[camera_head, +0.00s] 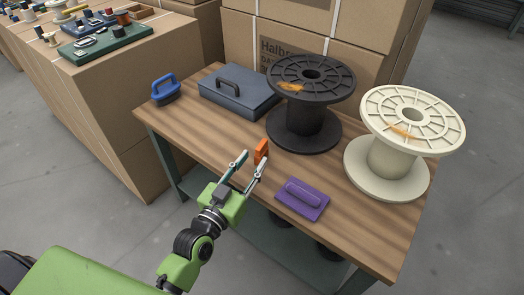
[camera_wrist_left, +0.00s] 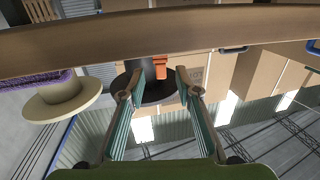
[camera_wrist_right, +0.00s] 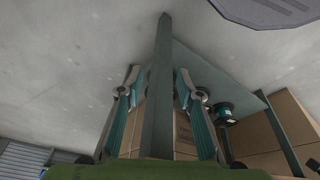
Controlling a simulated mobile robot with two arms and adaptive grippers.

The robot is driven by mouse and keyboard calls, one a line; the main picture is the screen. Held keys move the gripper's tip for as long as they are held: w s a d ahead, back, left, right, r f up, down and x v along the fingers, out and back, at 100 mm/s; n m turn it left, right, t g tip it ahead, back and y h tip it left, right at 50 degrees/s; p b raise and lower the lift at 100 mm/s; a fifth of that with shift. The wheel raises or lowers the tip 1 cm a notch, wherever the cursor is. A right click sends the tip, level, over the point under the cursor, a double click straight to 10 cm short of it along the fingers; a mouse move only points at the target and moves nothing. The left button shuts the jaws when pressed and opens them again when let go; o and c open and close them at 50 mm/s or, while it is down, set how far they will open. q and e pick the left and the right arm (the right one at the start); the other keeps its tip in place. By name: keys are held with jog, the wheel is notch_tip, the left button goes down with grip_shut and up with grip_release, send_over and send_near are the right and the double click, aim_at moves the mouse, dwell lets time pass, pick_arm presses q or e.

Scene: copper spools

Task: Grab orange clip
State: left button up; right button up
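The orange clip (camera_head: 262,149) stands on the wooden table (camera_head: 222,122) near its middle, just left of the black spool. My left gripper (camera_head: 254,158) is open, its fingers pointing at the clip from the near edge, with the right fingertip close to it. In the left wrist view the clip (camera_wrist_left: 160,67) shows between the open fingertips (camera_wrist_left: 158,75); whether they touch it I cannot tell. My right gripper (camera_wrist_right: 159,78) is open and empty in its wrist view, low beside a table leg (camera_wrist_right: 158,90). It is out of the head view.
A black spool (camera_head: 304,120) and a cream spool (camera_head: 390,157) stand on the table's right side. A purple block with a handle (camera_head: 302,198) lies at the front edge. A grey case (camera_head: 238,92) and a blue handled item (camera_head: 165,90) are at the back left.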

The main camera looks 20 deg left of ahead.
aim_at(257, 154)
pick_arm(q)
jog(key=w, duration=0.4)
jog(key=w+d+b, duration=0.1)
jog(key=w, duration=0.1)
jog(key=shift+w+f, duration=0.1)
jog(key=shift+w, duration=0.15)
grip_shut()
